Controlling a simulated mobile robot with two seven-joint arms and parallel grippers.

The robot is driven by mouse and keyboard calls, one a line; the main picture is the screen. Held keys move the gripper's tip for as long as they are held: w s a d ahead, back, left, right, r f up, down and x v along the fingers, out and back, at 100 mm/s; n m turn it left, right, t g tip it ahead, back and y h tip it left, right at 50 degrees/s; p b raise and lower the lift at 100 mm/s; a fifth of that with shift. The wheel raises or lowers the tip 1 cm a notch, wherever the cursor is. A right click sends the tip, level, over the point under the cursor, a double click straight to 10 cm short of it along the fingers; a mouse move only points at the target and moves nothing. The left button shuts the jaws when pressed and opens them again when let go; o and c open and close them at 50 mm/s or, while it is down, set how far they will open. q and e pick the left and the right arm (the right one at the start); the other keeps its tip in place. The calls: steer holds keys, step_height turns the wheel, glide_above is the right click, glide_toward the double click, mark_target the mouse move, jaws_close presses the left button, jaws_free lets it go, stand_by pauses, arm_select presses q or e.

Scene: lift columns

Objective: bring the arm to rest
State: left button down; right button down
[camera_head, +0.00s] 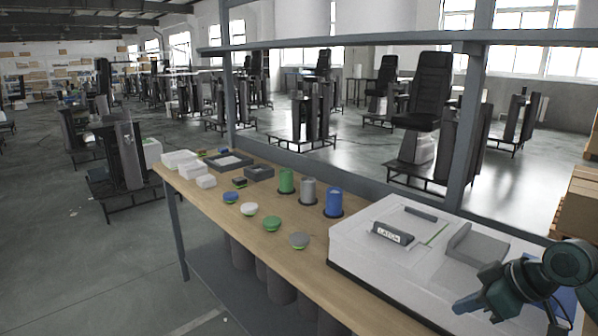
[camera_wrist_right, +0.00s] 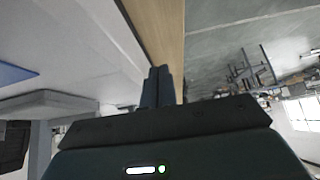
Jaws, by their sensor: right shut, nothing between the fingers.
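My right gripper (camera_head: 466,304) is at the lower right of the head view, at the near right part of the white box on the bench. Its fingers point left and are shut with nothing between them. In the right wrist view the two fingers (camera_wrist_right: 163,86) lie together, with the white box (camera_wrist_right: 75,50) to the left and the wooden bench top (camera_wrist_right: 158,25) beyond. My left gripper does not show in either view.
The white box (camera_head: 372,262) with a latch label takes up the bench's right end. Green, grey and blue cylinders (camera_head: 333,202) stand mid-bench. Several round pucks (camera_head: 272,223) lie along the front edge. White boxes (camera_head: 180,159) and dark trays (camera_head: 228,161) are at the far left end.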

steer(key=s+a+f+m+g+h, duration=0.1)
steer(key=s+a+f, duration=0.4)
steer(key=s+f, duration=0.25)
steer(key=s+a+f+m+h, duration=0.1)
steer(key=s+a+f, duration=0.5)
steer(key=s+f, duration=0.15)
steer(key=s+f+m+g+h, duration=0.1)
steer(key=s+m+h, duration=0.25)
steer(key=s, duration=0.75)
arm_select(q)
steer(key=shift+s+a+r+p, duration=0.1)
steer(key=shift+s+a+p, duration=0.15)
steer(key=shift+p, duration=0.25)
arm_select(e)
steer(key=w+a+f+t+y, duration=0.4)
steer(key=w+a+f+t, duration=0.2)
steer(key=a+t, duration=0.1)
steer(key=shift+w, duration=0.15)
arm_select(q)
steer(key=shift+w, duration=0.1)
arm_select(e)
steer(key=shift+n, duration=0.25)
